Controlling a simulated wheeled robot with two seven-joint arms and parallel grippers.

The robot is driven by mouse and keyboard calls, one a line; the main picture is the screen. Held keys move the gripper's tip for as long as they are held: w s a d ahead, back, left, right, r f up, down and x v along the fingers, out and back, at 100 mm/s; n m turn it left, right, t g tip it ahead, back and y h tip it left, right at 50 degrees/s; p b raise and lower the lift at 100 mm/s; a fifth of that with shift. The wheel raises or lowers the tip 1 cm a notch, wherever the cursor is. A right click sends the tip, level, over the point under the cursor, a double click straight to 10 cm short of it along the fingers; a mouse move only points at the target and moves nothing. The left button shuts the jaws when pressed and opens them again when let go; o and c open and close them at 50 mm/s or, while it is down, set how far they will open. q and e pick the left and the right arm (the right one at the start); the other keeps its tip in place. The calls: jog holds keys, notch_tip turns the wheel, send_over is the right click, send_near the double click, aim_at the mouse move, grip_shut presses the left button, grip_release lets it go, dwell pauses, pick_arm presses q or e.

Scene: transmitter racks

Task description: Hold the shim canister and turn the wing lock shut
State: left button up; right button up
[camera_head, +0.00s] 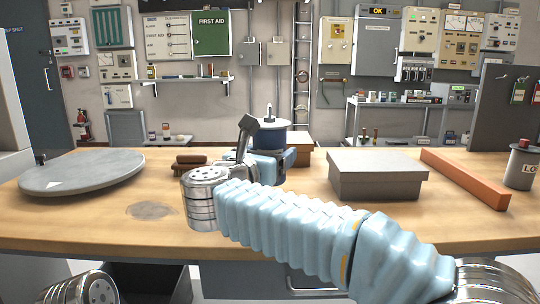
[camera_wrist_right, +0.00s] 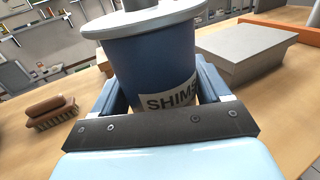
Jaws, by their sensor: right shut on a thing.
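The shim canister (camera_head: 268,138) is a dark blue can with a pale grey lid, upright over the middle of the workbench. In the right wrist view the canister (camera_wrist_right: 152,65) shows its "SHIMS" label. My right gripper (camera_head: 272,160) is shut around the canister's body, with a blue finger on each side, also seen in the right wrist view (camera_wrist_right: 160,92). The wing lock (camera_head: 268,111) shows as a small upright piece on the lid; its turn position cannot be told. In the wrist view the top is cut off. My left gripper is not in view.
The wooden workbench (camera_head: 120,238) holds a round grey plate (camera_head: 82,172) at left and a brown brush (camera_head: 191,161). A grey box (camera_head: 376,172), an orange bar (camera_head: 462,176) and a grey labelled can (camera_head: 522,166) stand at right. The front left of the bench is clear.

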jog(key=shift+w+f+b, duration=0.45)
jog(key=shift+w+f, duration=0.6)
jog(key=shift+w, duration=0.25)
jog(key=shift+w+f+b, duration=0.45)
jog(key=shift+w+f, duration=0.65)
jog(key=shift+w, duration=0.15)
jog(key=shift+w+f+b, duration=0.45)
jog(key=shift+w+f, duration=0.6)
jog(key=shift+w, duration=0.25)
jog(key=shift+f+b, duration=0.6)
